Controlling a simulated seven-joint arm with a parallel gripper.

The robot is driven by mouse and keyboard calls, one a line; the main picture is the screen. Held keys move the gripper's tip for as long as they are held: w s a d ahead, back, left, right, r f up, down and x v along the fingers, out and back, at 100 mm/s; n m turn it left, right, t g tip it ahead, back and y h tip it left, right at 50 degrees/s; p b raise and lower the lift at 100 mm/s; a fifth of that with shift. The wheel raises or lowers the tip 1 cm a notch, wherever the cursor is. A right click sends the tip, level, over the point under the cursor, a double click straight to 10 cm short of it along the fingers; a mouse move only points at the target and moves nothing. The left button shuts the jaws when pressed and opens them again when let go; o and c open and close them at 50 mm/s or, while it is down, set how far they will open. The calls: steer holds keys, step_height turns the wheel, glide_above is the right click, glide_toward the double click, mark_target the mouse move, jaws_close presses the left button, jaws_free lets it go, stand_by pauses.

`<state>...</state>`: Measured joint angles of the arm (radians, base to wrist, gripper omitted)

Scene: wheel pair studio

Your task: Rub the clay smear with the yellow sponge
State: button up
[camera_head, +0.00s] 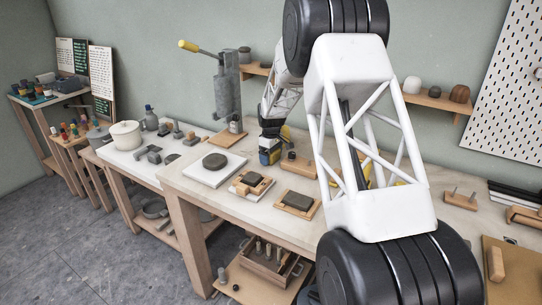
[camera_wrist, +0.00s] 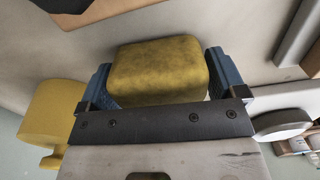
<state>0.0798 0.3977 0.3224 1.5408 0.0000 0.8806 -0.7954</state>
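The yellow sponge (camera_wrist: 158,72) sits between the two blue fingers of my gripper (camera_wrist: 157,88) in the wrist view, with a finger against each side. In the head view my gripper (camera_head: 270,150) is above the back part of the workbench, and only a small patch of yellow shows at its tip. I cannot make out the clay smear in either view; my arm hides part of the bench. Whether the sponge touches the bench is not clear.
A white slab (camera_head: 203,175) with a dark disc (camera_head: 215,161) lies left of my gripper. Boards with dark blocks (camera_head: 297,200) lie in front. A grey press (camera_head: 226,90) stands behind left. In the wrist view a yellow object (camera_wrist: 50,115) is at the left.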

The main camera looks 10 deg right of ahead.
steer(key=shift+r, duration=0.8)
stand_by(0.8)
steer(key=c, duration=0.7)
steer(key=shift+r, duration=0.1)
steer(key=shift+r, duration=2.9)
steer(key=shift+w, duration=0.1)
steer(key=shift+n, duration=0.4)
steer(key=w+a, duration=0.3)
steer(key=w+a+r, duration=0.1)
steer(key=w+a, duration=0.3)
steer(key=w+a+r, duration=0.1)
steer(key=w+a, duration=0.2)
steer(key=a, duration=0.1)
steer(key=shift+w, duration=0.2)
steer(key=shift+d, duration=0.1)
